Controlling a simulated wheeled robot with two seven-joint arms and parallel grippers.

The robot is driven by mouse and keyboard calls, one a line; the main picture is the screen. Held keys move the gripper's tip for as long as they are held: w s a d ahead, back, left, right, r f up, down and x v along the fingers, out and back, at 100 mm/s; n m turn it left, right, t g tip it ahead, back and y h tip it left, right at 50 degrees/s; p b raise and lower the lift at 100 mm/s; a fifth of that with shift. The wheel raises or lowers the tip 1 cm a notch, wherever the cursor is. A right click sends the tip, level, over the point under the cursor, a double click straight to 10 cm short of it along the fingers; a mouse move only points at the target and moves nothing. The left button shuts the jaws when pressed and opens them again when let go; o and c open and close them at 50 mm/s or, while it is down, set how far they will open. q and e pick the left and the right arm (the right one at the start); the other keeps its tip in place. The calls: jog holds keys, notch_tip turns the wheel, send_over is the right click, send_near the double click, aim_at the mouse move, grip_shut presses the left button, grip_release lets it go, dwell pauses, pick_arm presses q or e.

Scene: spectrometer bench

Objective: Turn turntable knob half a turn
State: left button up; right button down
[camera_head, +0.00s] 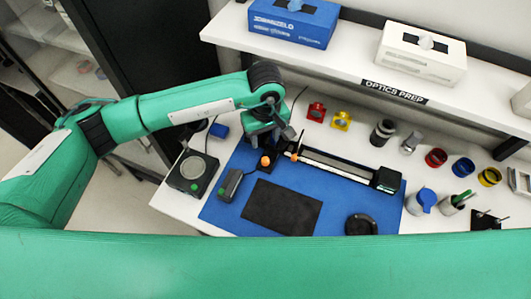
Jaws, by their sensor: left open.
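An orange knob (265,161) stands on a small dark mount on the blue mat, just below my left gripper (268,142). A gap between knob and fingers is hard to judge from above. My left gripper is open, with nothing visible between its fingers, and its wrist hides part of the mount. A black box with a round grey plate (193,167) and a small green knob (194,187) stands to the left. I cannot tell for sure which knob is the turntable's. My right gripper is out of view.
A rail (335,165) runs right from the mount. A dark grey device (230,184), a black sheet (282,207) and a black disc (361,224) lie on the blue mat (335,205). Cups and holders crowd the right. A shelf (340,65) overhangs the back.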

aim_at(266, 159)
pick_arm(q)
notch_tip(266, 159, down, 10)
jog(key=p, duration=0.4)
jog(key=shift+r, duration=0.2)
jog(key=shift+f, duration=0.75)
jog(key=shift+c, duration=0.5)
